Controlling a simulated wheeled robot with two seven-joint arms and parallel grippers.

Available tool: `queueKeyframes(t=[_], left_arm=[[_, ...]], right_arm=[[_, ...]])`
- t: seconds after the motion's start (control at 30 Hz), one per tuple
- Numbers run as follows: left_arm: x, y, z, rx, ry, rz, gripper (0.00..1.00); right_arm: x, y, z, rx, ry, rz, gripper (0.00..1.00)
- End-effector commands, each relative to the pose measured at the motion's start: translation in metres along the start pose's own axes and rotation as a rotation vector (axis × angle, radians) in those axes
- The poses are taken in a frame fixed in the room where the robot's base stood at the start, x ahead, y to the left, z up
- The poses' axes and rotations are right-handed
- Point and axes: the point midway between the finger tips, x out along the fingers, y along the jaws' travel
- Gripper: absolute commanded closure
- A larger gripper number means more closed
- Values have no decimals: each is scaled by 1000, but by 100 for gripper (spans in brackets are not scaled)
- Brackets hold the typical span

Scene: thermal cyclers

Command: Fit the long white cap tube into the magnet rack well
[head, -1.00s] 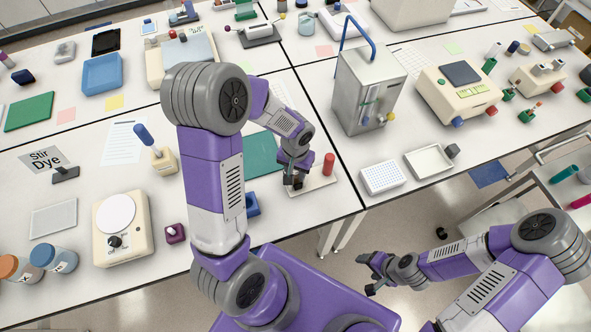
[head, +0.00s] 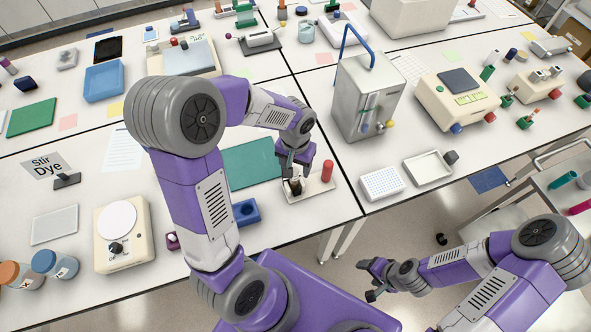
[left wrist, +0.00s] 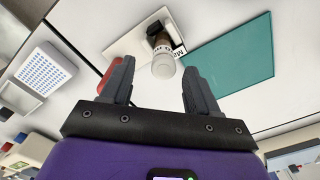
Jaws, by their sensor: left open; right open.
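A brown tube with a whitish cap and a printed label (left wrist: 161,58) stands on a white plate (left wrist: 122,42) in the left wrist view. In the head view, the tube (head: 295,187) shows dark on the plate (head: 318,186), just below my left gripper (head: 293,168). My left gripper is open. In the left wrist view its fingertips (left wrist: 159,66) lie to either side of the cap, with gaps and no visible contact. A blue block (head: 246,212), possibly the magnet rack, sits left of the plate; its well is not clear. My right gripper (head: 367,281) is open and empty, away from the table.
A teal mat (head: 250,163) lies left of the plate. A white tube rack (head: 382,184) and a shallow tray (head: 428,168) stand to the right. The table's front edge is close.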

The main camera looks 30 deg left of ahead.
Motion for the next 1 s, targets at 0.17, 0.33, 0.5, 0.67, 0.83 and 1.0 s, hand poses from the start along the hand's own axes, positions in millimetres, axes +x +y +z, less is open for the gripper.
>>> queueKeyframes(t=[0.17, 0.33, 0.5, 0.67, 0.83, 1.0], left_arm=[[-4, 0, 0, 0, -1, 0, 40], [-3, 0, 0, 0, -1, 0, 44], [-8, 0, 0, -66, 0, 3, 70], [-23, -1, -2, -278, 0, 6, 95], [-43, -3, -2, -557, -2, 6, 100], [-58, -4, -2, -770, -2, 3, 100]], right_arm=[[0, 0, 0, 0, 0, 0, 33], [0, 0, 0, 0, 0, 0, 33], [0, 0, 0, 0, 0, 0, 33], [-1, 0, 0, 0, 0, 0, 33], [-2, -1, 0, 0, 0, 0, 33], [-2, -1, 0, 0, 0, 0, 33]])
